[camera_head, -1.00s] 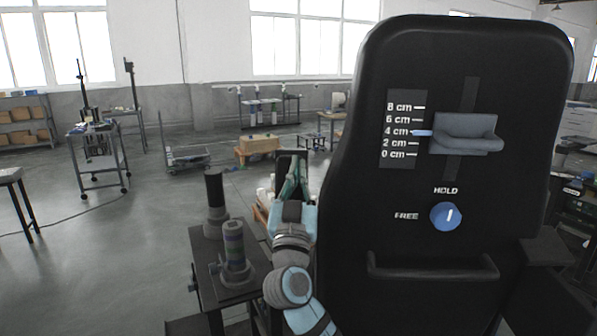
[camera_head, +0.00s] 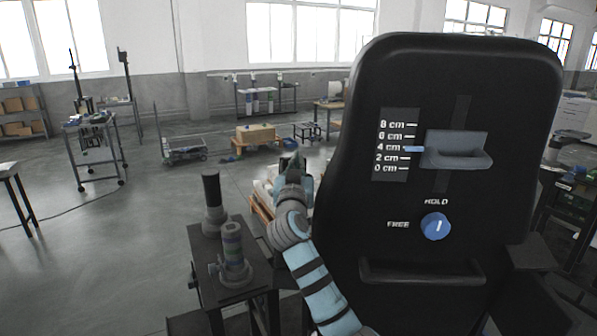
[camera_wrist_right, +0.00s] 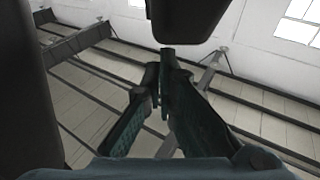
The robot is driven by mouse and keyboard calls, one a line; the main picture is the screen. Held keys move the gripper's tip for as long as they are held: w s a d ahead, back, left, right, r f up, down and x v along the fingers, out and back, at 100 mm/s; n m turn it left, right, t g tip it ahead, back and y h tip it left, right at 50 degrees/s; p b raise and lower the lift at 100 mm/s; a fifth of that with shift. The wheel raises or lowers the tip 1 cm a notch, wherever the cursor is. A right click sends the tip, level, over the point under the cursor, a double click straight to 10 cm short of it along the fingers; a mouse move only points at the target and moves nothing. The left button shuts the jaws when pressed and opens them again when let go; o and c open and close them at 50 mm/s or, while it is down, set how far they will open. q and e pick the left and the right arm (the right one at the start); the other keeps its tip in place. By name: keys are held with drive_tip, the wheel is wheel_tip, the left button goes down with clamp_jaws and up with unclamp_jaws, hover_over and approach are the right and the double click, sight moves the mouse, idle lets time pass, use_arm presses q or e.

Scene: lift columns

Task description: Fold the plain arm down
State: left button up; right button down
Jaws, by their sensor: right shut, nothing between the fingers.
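A black seat back (camera_head: 400,220) fills the right of the head view, seen from behind. My right gripper (camera_head: 292,163) is just past its left edge, small and partly hidden by my own wrist. In the right wrist view, its green-black fingers (camera_wrist_right: 163,75) are together and empty. A dark rounded block (camera_wrist_right: 187,20) hangs at the top of that view, close to the fingertips. It may be the end of an arm of the seat; I cannot tell whether it is the plain one or whether the fingers touch it. My left gripper is out of view.
The seat back carries a grey slider (camera_head: 455,150) with its pointer near 4 cm, a blue knob (camera_head: 436,226) turned to HOLD and a handle bar (camera_head: 420,276). A small dark table (camera_head: 215,262) with two upright cylinders stands left of my arm. Open floor lies farther left.

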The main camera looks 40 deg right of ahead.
drive_tip(key=shift+w+d+f+g+y+p, duration=0.2)
drive_tip(key=shift+w+d+g+y+p, duration=0.15)
drive_tip(key=shift+w+d, duration=0.45)
drive_tip(key=shift+w+d+f+g, duration=0.25)
drive_tip(key=shift+w+d+f, duration=0.15)
drive_tip(key=shift+w, duration=0.05)
drive_tip(key=shift+r, duration=0.1)
